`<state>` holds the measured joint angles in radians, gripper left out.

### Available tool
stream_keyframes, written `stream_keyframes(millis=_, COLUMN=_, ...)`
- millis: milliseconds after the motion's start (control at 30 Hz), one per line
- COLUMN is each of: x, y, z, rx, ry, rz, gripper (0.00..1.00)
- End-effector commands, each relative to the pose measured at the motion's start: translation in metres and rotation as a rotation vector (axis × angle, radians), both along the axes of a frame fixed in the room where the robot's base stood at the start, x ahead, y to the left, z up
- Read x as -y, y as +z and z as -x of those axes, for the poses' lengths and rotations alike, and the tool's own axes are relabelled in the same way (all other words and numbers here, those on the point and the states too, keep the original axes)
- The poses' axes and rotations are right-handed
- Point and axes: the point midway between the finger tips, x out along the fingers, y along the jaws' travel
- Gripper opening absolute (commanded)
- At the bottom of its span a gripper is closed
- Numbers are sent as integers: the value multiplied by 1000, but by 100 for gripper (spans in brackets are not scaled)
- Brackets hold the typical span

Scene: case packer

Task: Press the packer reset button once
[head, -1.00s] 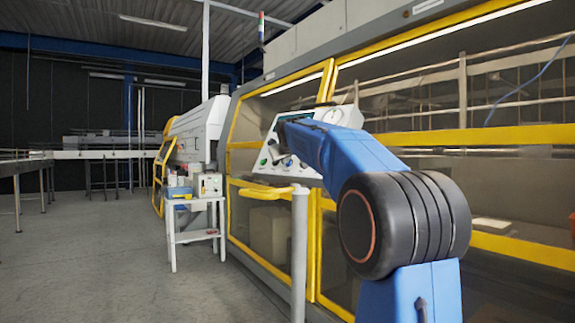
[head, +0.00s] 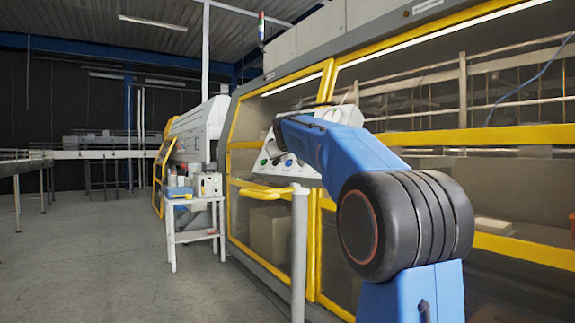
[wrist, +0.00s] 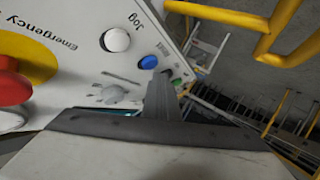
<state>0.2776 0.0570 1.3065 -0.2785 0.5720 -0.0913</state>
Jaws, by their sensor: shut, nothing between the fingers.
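A light grey control panel (head: 258,171) stands tilted on the machine's front. In the wrist view the panel (wrist: 75,77) fills the upper left. It carries a white button (wrist: 116,40) with "Jog" printed beside it, a blue button (wrist: 148,62), a green button (wrist: 177,82), and a red emergency stop (wrist: 10,88) on yellow. The small label by the blue button is unreadable, so I cannot read which is reset. My gripper (wrist: 164,78) is shut and empty, its tips close to the blue and green buttons. Contact cannot be told. In the head view the arm hides the fingertips.
Yellow-framed clear guards run along the machine. A white cart (head: 196,237) with small items stands left of it. The floor (head: 105,265) at left is clear.

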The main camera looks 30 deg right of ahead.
Motion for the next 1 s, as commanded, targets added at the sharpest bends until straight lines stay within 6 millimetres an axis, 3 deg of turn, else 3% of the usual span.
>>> stream_keyframes(millis=733, x=-40, y=23, z=10, rx=0, ry=2, rz=1, gripper=0)
stream_keyframes(millis=1000, x=-42, y=25, z=11, rx=0, ry=0, rz=0, gripper=0)
